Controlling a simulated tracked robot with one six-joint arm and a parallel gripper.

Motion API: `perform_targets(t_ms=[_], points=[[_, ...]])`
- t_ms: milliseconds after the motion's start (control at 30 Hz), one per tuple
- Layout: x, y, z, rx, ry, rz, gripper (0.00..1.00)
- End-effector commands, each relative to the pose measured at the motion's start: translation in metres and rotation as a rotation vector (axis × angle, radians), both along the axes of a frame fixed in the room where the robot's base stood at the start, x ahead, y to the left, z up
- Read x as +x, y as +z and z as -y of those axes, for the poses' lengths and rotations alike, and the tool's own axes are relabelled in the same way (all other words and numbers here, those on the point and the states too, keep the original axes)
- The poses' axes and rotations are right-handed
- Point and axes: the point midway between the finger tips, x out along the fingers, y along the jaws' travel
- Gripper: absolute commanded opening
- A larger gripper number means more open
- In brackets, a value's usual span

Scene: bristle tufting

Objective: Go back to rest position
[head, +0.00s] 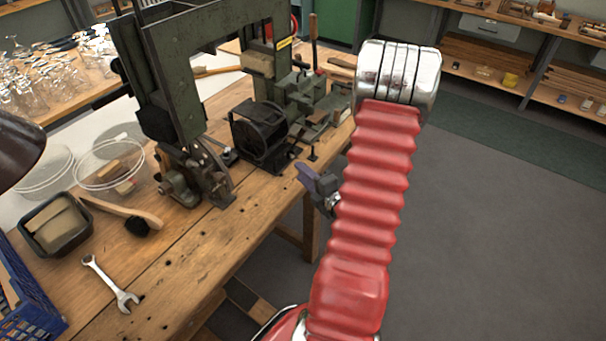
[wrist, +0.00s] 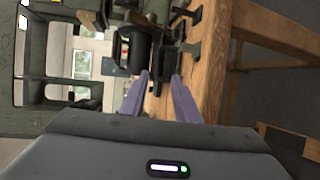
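My gripper (head: 306,174) is off the front edge of the wooden workbench (head: 190,262) in the head view, partly hidden behind my red arm. In the wrist view, its two purple fingers stand apart, so my gripper (wrist: 161,76) is open. I see nothing held between the fingers. They point toward the green tufting machine (head: 175,70) and the workbench edge (wrist: 213,70). The arm rises in front of the head camera, over the floor to the right of the bench.
On the bench lie a wrench (head: 108,282), a wooden-handled brush (head: 125,211), a black tray (head: 52,222) and a blue crate (head: 38,318). Shelves (head: 490,58) stand at the back right. The grey floor (head: 490,230) to the right is clear.

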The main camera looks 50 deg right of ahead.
Motion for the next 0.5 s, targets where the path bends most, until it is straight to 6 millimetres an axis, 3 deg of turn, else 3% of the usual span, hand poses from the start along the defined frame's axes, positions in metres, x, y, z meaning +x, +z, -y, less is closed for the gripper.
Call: perform_targets(t_ms=[500], points=[[0.0066, 0.0039, -0.0007, 0.010, -0.001, -0.018, 0.29]])
